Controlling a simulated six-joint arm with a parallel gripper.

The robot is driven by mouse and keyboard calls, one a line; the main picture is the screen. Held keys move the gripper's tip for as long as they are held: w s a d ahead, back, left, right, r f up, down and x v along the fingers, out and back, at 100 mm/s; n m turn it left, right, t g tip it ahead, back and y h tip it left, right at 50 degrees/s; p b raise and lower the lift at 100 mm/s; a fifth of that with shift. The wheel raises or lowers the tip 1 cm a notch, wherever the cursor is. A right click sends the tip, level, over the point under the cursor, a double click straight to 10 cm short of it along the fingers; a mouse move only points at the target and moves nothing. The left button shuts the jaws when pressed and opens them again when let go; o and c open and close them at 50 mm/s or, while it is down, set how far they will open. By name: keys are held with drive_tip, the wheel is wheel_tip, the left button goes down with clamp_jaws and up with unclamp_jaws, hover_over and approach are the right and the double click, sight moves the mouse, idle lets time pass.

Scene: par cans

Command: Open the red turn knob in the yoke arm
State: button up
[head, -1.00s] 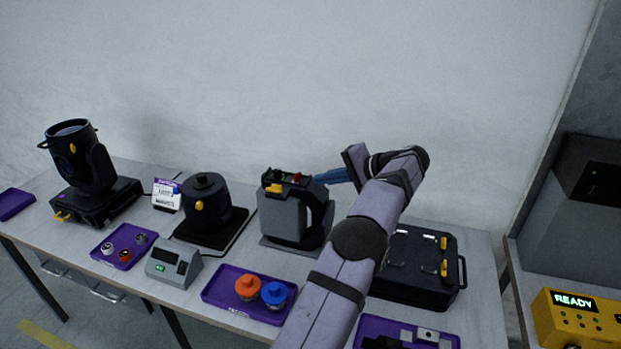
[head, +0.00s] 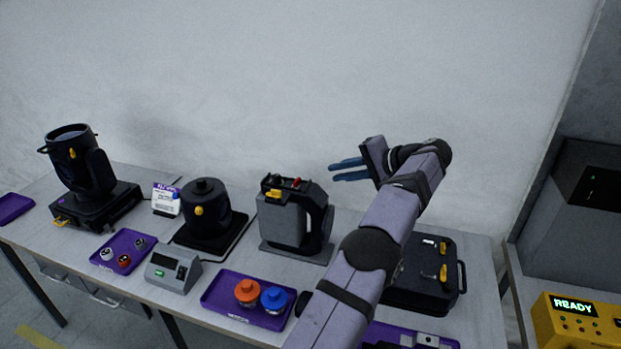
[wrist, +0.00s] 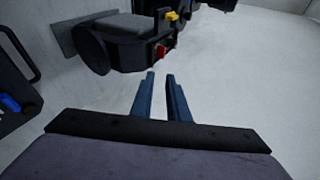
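The yoke arm (head: 279,222) is a grey and black upright piece on a grey plate at the middle of the table. A small red turn knob (head: 297,182) sits on its top, close to a yellow knob (head: 273,194). In the wrist view the red knob (wrist: 161,51) shows just beyond my fingertips, with the yellow knob (wrist: 171,16) behind it. My gripper (head: 332,171) has blue fingers, apart and empty, to the right of the yoke arm and above it. In the wrist view a gap shows between the fingers (wrist: 160,76). The knob's exact angle is too small to tell.
A purple tray (head: 222,306) with orange and blue caps lies in front of the yoke arm. A black case (head: 415,295) stands to the right, partly behind my arm. A round black unit (head: 207,215) stands to the left.

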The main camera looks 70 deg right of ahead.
sight(296, 180)
drive_tip(key=w+d+g+h+p, duration=0.1)
drive_tip(key=w+g+h+p, duration=0.1)
drive_tip(key=w, duration=0.4)
drive_tip(key=w+d+f+m+g+h+p, duration=0.1)
drive_tip(key=w+d+g+h+p, duration=0.1)
drive_tip(key=w, duration=0.5)
drive_tip(key=w+d+g+h+p, duration=0.1)
drive_tip(key=w+g+h+p, duration=0.1)
drive_tip(key=w, duration=0.5)
drive_tip(key=shift+d+f+m+g+h+p, duration=0.3)
drive_tip(key=shift+f+m+g+p, duration=0.1)
drive_tip(key=shift+g+p, duration=0.2)
drive_tip(key=a+g+h+p, duration=0.1)
drive_tip(key=a+g, duration=0.1)
drive_tip(key=a, duration=0.1)
drive_tip(key=shift+w+a, duration=0.15)
drive_tip(key=s+a+g, duration=0.1)
drive_tip(key=a, duration=0.1)
drive_tip(key=s+a+f+n+g+h, duration=0.1)
drive_tip(key=s+a+g, duration=0.2)
drive_tip(key=a, duration=0.1)
drive_tip(key=shift+s+a+f+n+g+h, duration=0.15)
drive_tip(key=shift+a+n+g+h, duration=0.15)
drive_tip(key=shift+a+n, duration=0.1)
drive_tip(key=shift+s+a+g, duration=0.4)
drive_tip(key=shift+s+a, duration=0.05)
drive_tip(key=shift+p+x, duration=1)
drive_tip(key=shift+x, duration=2.7)
